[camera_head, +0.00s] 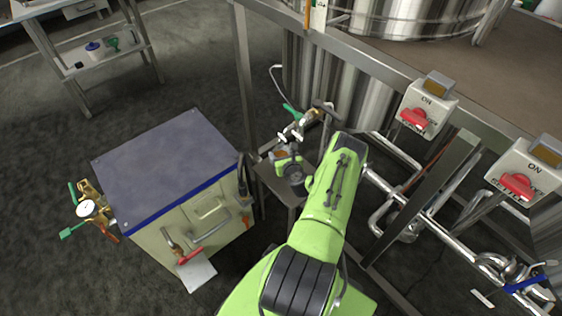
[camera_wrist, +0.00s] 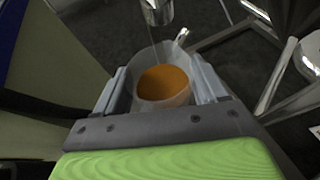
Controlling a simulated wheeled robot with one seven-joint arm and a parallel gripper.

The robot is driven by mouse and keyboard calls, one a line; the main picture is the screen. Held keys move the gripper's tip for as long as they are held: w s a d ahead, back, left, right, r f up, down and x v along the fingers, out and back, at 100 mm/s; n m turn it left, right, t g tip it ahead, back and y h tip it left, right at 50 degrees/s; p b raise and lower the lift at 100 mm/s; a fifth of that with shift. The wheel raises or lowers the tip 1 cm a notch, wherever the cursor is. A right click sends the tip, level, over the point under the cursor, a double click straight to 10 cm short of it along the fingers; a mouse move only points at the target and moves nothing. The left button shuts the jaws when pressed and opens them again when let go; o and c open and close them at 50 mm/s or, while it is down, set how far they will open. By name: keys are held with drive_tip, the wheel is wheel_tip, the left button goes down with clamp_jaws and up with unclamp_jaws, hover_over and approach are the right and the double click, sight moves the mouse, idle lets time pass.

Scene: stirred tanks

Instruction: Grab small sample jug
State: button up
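The small sample jug (camera_wrist: 163,98) is a pale translucent vessel with orange contents, seen from above in the wrist view. Its spout or handle points up and right. My gripper (camera_wrist: 160,80) has one finger on each side of the jug, with the walls very near or touching the fingers. I cannot tell whether the fingers press on it. In the head view, my gripper (camera_head: 288,168) is at a small metal stand below the tank's sampling tap (camera_head: 298,122). A bit of orange shows there, and my arm hides much of the stand.
A metal outlet (camera_wrist: 157,10) hangs just beyond the jug, with a thin line below it. A grey-topped cabinet (camera_head: 165,165) stands left of my arm. Tank frame posts, pipes (camera_head: 395,205) and red-switch boxes (camera_head: 428,105) crowd the right. Open floor lies at far left.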

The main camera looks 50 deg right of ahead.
drive_tip(key=c, duration=0.6)
drive_tip(key=shift+r, duration=0.15)
